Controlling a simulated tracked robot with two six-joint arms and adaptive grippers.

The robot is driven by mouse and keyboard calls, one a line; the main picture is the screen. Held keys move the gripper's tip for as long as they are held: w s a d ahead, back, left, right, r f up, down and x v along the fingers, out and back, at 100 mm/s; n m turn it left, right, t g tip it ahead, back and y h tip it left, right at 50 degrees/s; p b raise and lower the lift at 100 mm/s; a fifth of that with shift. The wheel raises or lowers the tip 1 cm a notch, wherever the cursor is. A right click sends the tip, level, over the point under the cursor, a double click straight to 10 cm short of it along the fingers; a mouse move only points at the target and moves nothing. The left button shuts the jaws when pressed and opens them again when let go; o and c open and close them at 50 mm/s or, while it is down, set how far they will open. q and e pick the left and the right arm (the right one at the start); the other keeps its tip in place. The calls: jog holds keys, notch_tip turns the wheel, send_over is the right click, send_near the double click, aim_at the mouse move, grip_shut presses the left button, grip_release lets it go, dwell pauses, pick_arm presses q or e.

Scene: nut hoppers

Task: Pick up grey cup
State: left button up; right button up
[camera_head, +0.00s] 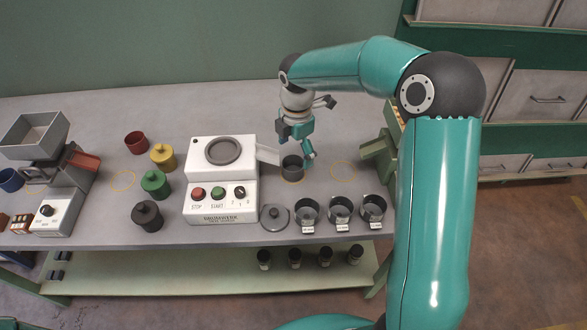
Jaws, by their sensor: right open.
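A dark grey cup (292,170) stands upright on the grey workbench, right of the white machine and under its chute. My right gripper (297,149) is open just above and behind this cup, pointing down, with one finger near the cup's right rim. I cannot tell whether it touches the cup. Nothing shows between the fingers. My left gripper is not in view.
The white machine (222,205) with a chute (267,154) stands left of the cup. A grey lid (275,217) and three labelled dark cups (307,211) line the front edge. Coloured lidded pots (154,184) and a hopper (34,135) stand further left.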

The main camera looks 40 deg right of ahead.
aim_at(293, 165)
jog(key=shift+w+a+f+p, duration=0.1)
jog(key=shift+f+p, duration=0.1)
jog(key=shift+f, duration=1.35)
jog(key=shift+w+a+f+p, duration=0.1)
jog(key=shift+f+p, duration=0.05)
jog(key=shift+f, duration=1.4)
jog(key=c, duration=1)
jog(key=shift+r, duration=0.2)
